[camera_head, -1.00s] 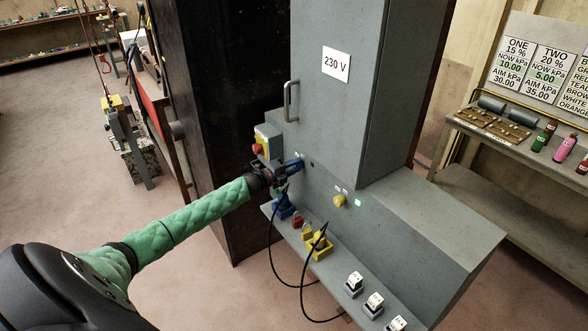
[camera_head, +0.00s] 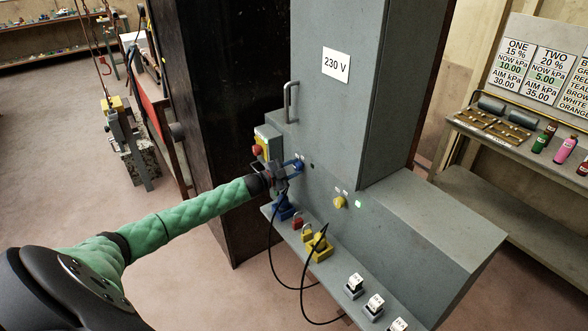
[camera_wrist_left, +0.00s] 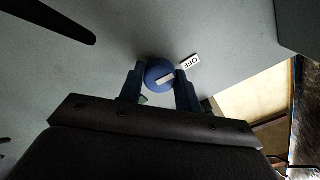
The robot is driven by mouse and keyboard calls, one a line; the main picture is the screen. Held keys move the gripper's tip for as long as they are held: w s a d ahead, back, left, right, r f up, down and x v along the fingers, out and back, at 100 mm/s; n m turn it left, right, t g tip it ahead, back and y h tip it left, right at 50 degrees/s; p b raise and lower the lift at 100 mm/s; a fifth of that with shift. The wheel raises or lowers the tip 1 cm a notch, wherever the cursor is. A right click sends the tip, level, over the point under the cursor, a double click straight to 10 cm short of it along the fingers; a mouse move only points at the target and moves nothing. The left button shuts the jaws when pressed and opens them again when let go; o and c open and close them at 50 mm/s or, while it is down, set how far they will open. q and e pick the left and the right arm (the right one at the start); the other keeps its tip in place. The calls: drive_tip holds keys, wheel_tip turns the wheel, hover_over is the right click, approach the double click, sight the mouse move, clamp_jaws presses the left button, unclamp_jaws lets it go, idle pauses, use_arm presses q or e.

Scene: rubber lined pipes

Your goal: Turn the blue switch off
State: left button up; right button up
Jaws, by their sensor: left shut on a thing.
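The blue switch (camera_head: 298,165) is a round knob on the grey cabinet's front panel. In the left wrist view the knob (camera_wrist_left: 160,75) shows a pale bar across its face, tilted slightly up toward a small label reading OFF (camera_wrist_left: 190,62). My left gripper (camera_head: 284,168) is at the knob, and in the left wrist view its two fingers (camera_wrist_left: 160,84) are shut on the knob's two sides. The fingers and wrist partly hide the knob in the head view. My right gripper is not in view.
A red button (camera_head: 257,150) is at left. A shelf below holds padlocks, a yellow block (camera_head: 320,247) with black cables, and small labelled blocks (camera_head: 354,285). A handle (camera_head: 290,101) is above.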

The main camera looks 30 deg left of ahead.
use_arm(q)
drive_tip(key=shift+n, duration=0.5)
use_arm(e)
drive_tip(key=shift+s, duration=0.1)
use_arm(q)
drive_tip(key=o, duration=1)
drive_tip(key=shift+f, duration=0.1)
drive_tip(key=shift+c, duration=0.2)
drive_tip(key=shift+s+a+f, duration=0.1)
drive_tip(key=shift+s+a, duration=0.05)
drive_tip(key=shift+s, duration=0.25)
drive_tip(key=b+v, duration=0.3)
drive_tip(key=v, duration=0.4)
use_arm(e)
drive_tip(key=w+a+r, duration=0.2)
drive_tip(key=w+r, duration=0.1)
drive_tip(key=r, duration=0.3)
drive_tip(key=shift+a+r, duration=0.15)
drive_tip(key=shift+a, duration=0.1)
